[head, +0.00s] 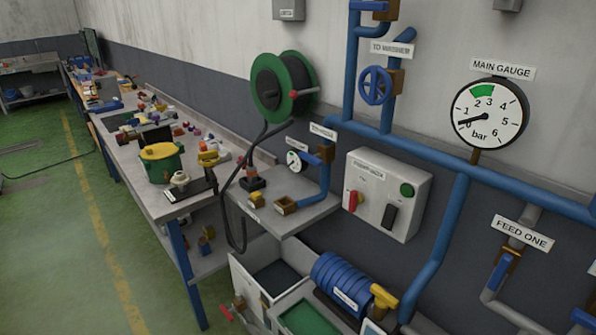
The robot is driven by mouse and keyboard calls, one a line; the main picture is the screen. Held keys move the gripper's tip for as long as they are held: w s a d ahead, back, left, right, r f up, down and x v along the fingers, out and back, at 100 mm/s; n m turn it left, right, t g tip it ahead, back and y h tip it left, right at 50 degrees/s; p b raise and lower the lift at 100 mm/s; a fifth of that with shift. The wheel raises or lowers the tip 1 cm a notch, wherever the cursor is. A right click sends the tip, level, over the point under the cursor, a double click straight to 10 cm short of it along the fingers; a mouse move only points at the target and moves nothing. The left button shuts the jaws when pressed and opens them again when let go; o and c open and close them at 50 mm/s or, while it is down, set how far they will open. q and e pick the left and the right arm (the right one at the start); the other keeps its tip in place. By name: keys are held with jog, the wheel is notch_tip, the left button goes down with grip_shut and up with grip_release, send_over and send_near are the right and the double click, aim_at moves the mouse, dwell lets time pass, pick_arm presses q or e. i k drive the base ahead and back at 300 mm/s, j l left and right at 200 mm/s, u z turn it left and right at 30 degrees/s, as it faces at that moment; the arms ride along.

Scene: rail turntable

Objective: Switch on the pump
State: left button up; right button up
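A light grey control box (376,178) is fixed to the wall right of the middle, with a label too small to read. On it are a round green button or lamp (407,190), a red handle or knob (353,201) at the left edge and a black lever or switch (389,217) at the lower right. I cannot tell from the box whether the pump is on. The round main gauge (496,132), marked in bar, has its needle near 0, below its green band. Neither of my grippers is in view.
Blue pipes (440,235) run along the wall around the box, with a blue valve wheel (376,86) above. A hose reel (284,85) hangs left. The green floor at left is largely clear.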

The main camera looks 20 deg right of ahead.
aim_at(390, 211)
jog(key=z, duration=1.3)
